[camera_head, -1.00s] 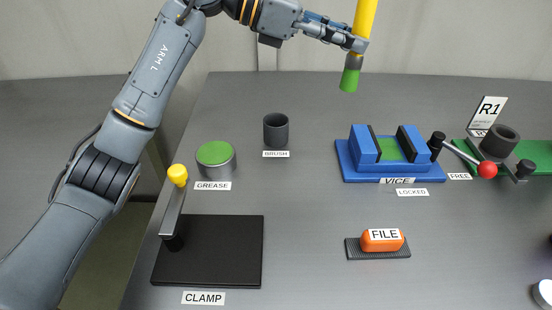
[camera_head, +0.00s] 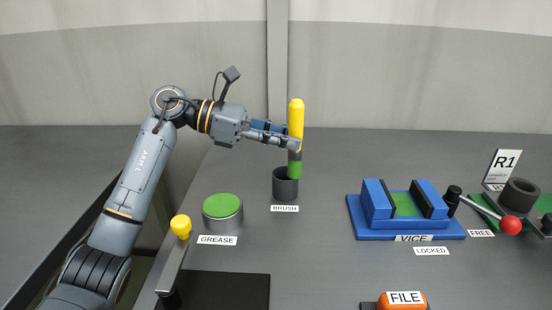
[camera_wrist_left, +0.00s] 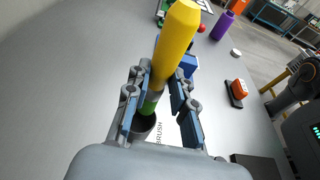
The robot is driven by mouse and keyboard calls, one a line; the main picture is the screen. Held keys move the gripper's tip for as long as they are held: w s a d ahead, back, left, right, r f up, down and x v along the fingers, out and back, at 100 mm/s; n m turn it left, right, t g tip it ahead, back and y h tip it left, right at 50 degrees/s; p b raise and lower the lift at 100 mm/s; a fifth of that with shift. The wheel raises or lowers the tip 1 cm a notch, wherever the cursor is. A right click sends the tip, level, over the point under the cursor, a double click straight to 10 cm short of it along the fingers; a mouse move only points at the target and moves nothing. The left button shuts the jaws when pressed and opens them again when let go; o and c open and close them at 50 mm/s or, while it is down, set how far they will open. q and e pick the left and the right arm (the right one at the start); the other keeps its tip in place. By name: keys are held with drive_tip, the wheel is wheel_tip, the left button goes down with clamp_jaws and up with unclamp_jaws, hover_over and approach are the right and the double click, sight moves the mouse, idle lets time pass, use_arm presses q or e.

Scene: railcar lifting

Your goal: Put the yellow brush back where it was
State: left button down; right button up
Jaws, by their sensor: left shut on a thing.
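The yellow brush (camera_head: 296,118) is upright, with a yellow handle on top, a grey collar and a green tip. My left gripper (camera_head: 294,146) is shut on it around the lower handle and collar. The dark grey cup (camera_head: 285,187) labelled BRUSH stands on the table. The brush's green tip is at the cup's mouth; whether it is inside the rim or just over it is hard to tell. In the left wrist view the brush (camera_wrist_left: 174,45) stands between the fingers (camera_wrist_left: 162,105), with the cup (camera_wrist_left: 142,128) below its green end. My right gripper is not in view.
A grease tin (camera_head: 222,212) with a green top stands left of the cup. The black clamp plate (camera_head: 225,290) with a yellow-knobbed lever is in front.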

sight(274, 176)
use_arm(q)
drive_tip(key=f, duration=0.1)
drive_tip(key=a+f, duration=0.1)
drive_tip(key=f, duration=0.1)
drive_tip(key=a+f, duration=0.1)
drive_tip(key=f, duration=0.1)
drive_tip(key=shift+f, duration=0.1)
drive_tip(key=shift+w+f, duration=0.25)
drive_tip(key=shift+f, duration=0.05)
drive_tip(key=shift+w+d+f, duration=0.1)
drive_tip(key=shift+w, duration=0.15)
drive_tip(key=c, duration=1.1)
unclamp_jaws()
drive_tip(key=shift+s+d+r, duration=0.1)
drive_tip(key=shift+s+r, duration=0.1)
drive_tip(key=shift+r, duration=0.15)
drive_tip(key=shift+c, duration=0.2)
drive_tip(key=shift+w, duration=0.1)
drive_tip(key=v, duration=1.2)
